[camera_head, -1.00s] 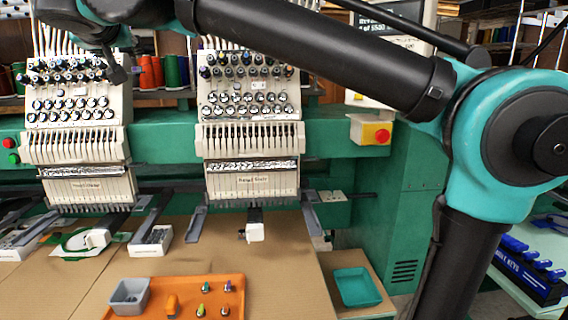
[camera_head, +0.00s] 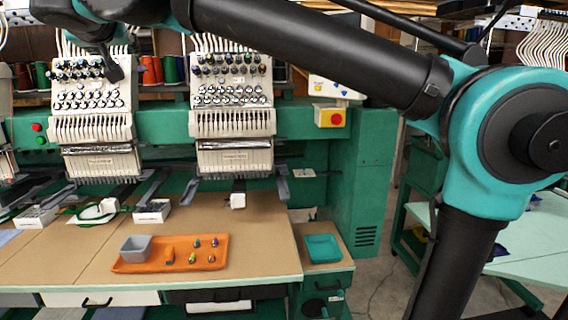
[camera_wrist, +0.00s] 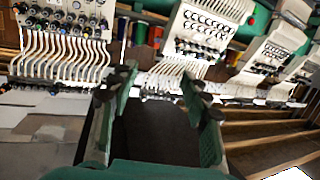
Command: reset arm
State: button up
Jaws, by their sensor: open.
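My gripper (camera_wrist: 155,85) is open in the wrist view, its two green-and-dark fingers apart with nothing between them. It faces the embroidery machine heads (camera_wrist: 175,55), which look tilted in that view. In the head view my arm crosses the top of the picture, raised above the worktable (camera_head: 70,262). The arm's far end is at the upper left. The gripper's fingers cannot be made out clearly there.
An orange tray (camera_head: 135,267) with a grey bin (camera_head: 136,248) and several small coloured pieces lies on the worktable. A teal tray (camera_head: 323,248) sits on a side stand at its right. A pale table (camera_head: 535,240) stands at the far right. Bare floor lies between.

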jog(key=w+d+f+m+g+h, duration=0.1)
jog(key=w+d+f+h, duration=0.2)
jog(key=w+d+f, duration=0.6)
jog(key=w+d+f+m+g+h, duration=0.1)
jog(key=w+d+f+h, duration=0.2)
jog(key=w+d+f, duration=0.55)
jog(key=s+d+f+m+g+h, duration=0.15)
jog(key=d+f+g, duration=0.25)
jog(key=d+f, duration=1.3)
jog(key=s+d+f+g, duration=0.1)
jog(key=s+d+f, duration=0.5)
jog(key=f, duration=0.4)
jog(key=s+d+f+g+y, duration=0.1)
jog(key=s+d+f+g, duration=0.1)
jog(key=s+d+f, duration=0.4)
jog(key=s+d+f+m+g, duration=0.1)
jog(key=s+d+f, duration=0.5)
jog(key=f, duration=0.8)
jog(key=shift+s+d, duration=0.4)
jog(key=shift+y, duration=0.25)
